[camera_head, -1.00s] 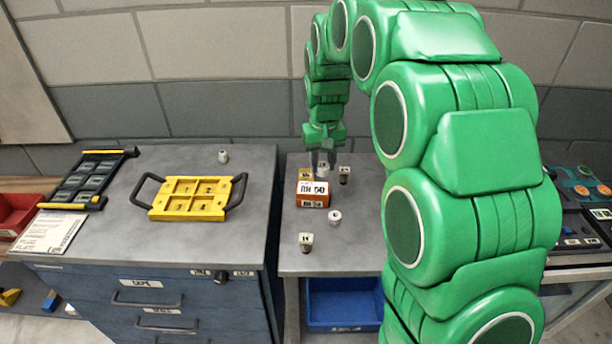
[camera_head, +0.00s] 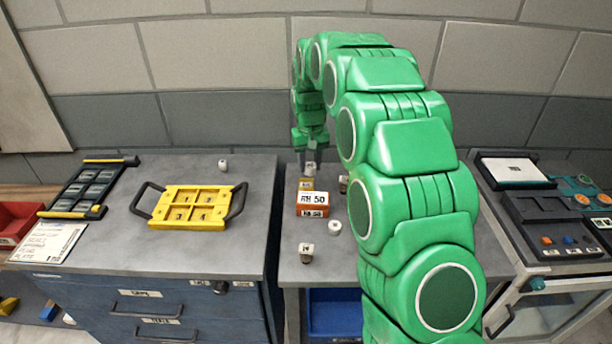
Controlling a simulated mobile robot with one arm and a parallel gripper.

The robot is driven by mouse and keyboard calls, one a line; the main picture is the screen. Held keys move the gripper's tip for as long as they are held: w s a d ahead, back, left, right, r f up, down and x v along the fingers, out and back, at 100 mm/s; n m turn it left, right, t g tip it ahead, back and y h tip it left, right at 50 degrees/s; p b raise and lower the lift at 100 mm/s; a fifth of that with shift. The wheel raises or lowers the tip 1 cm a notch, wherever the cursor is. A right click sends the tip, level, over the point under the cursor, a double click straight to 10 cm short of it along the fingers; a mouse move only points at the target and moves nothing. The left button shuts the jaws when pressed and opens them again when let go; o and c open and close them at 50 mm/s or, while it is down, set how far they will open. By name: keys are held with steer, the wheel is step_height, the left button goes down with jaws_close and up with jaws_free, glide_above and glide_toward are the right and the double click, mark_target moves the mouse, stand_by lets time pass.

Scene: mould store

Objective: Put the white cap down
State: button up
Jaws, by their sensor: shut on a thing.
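My gripper (camera_head: 310,160) is at the back left of the right-hand grey table (camera_head: 390,258), pointing down behind the orange box (camera_head: 313,203) marked "50". It is shut on a small whitish piece with a dark mark, which looks like the white cap (camera_head: 309,169). The piece is just above or at the tabletop; I cannot tell whether it touches. Another white round cap (camera_head: 335,228) lies in front of the box. A labelled pale piece (camera_head: 306,252) stands nearer the front edge. A dark-bodied piece (camera_head: 343,185) is partly hidden by my arm.
The left cabinet top (camera_head: 255,205) holds a yellow mould frame (camera_head: 188,222), a black tray (camera_head: 88,188) and a small white piece (camera_head: 223,165). A blue bin (camera_head: 334,312) is below the table.

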glide_above(306, 184)
steer(key=shift+s+f, duration=0.1)
steer(key=shift+f, duration=4.6)
steer(key=shift+f, duration=0.15)
steer(key=o, duration=1)
